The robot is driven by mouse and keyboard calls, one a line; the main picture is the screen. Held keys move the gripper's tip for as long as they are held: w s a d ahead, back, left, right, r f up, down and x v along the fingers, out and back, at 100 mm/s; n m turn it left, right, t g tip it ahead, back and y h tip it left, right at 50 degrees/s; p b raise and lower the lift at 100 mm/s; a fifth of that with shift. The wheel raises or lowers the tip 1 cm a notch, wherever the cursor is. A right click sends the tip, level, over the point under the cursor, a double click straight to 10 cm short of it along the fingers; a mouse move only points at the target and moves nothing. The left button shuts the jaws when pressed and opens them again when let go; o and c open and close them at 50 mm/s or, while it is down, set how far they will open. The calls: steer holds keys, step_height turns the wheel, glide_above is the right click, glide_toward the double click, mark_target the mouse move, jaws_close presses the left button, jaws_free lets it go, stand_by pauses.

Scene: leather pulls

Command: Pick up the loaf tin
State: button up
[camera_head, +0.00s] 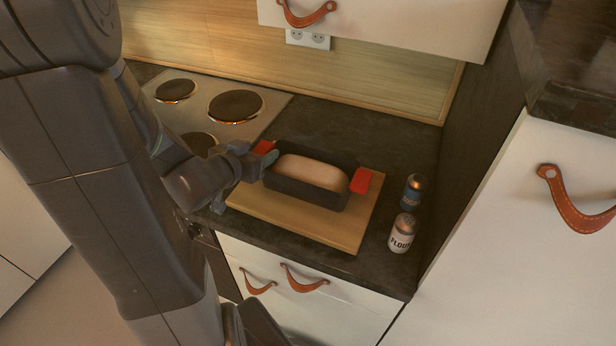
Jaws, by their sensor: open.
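The loaf tin (304,192) is dark, with red grips at both ends and a pale loaf inside. It sits on a wooden board (328,230) on the dark counter. My gripper (262,160) is open at the tin's left end, close to the left red grip (264,147). The right red grip (361,181) is clear of my gripper. My gripper partly covers the tin's left end, and I cannot tell whether the fingers touch it.
A flour shaker (402,234) and a blue-labelled shaker (412,192) stand right of the board. A hob (262,116) with several plates lies behind left. A tall white cabinet (490,250) bounds the right. An upper cabinet (400,22) hangs above the back.

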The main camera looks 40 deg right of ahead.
steer(key=shift+x, duration=1.35)
jaws_close()
steer(key=shift+r, duration=0.1)
